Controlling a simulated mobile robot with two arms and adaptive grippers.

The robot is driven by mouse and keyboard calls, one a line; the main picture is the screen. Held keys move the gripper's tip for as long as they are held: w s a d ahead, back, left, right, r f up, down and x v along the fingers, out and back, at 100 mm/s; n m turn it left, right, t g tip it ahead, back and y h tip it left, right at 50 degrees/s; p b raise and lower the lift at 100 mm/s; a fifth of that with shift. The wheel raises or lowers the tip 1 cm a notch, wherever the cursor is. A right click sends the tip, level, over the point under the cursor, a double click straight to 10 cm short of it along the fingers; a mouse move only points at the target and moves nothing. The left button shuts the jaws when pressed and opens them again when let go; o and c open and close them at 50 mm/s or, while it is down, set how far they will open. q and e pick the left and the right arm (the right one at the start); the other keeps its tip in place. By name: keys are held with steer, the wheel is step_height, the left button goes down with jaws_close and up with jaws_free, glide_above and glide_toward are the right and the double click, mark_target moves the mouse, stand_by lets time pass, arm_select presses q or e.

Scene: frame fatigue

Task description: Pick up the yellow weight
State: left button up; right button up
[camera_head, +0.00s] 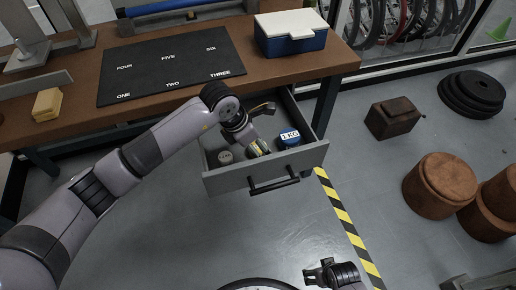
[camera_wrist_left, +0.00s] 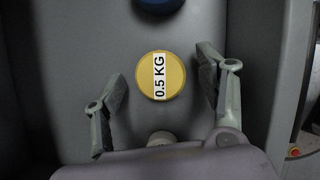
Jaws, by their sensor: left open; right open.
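The yellow weight (camera_wrist_left: 174,77) is round, with a white "0.5 KG" label, and lies in the open grey drawer (camera_head: 228,181). In the left wrist view it sits between the spread fingers of my left gripper (camera_wrist_left: 164,100), with space on both sides. In the head view the yellow weight (camera_head: 265,147) is partly hidden by my left gripper (camera_head: 262,125), which reaches down into the drawer. My left gripper is open and holds nothing. My right gripper (camera_head: 318,272) is open and empty at the bottom of the head view, away from the drawer.
A blue "1 KG" weight (camera_head: 290,141) lies right of the yellow one, and a grey weight (camera_head: 225,157) lies left. The drawer walls surround them. Above is the wooden table with a black numbered mat (camera_head: 140,66), a blue-and-white box (camera_head: 291,43) and a yellow block (camera_head: 47,104).

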arm_select(q)
steer(key=shift+r, duration=0.1)
jaws_close()
stand_by(0.7)
